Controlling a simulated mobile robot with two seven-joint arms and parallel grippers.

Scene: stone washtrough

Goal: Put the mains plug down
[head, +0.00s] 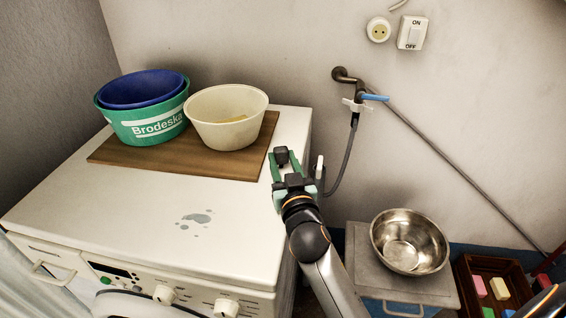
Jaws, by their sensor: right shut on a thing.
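My right gripper (288,167) is above the right end of the white washing machine top, just right of the wooden board. It is shut on a small dark block (281,156), which looks like the mains plug. The plug's pins and any cable on it cannot be made out, and the gripper hides part of it. I cannot tell whether the plug touches the machine top. A wall socket (378,30) is high on the back wall, with nothing plugged in. My left gripper is not in view.
A blue basin (145,88) in a green tub (150,125) and a cream bowl (228,133) stand on the wooden board (190,168). Grey puddles (195,218) lie on the washing machine top (130,215), otherwise clear in front. A steel bowl (408,232) stands at right.

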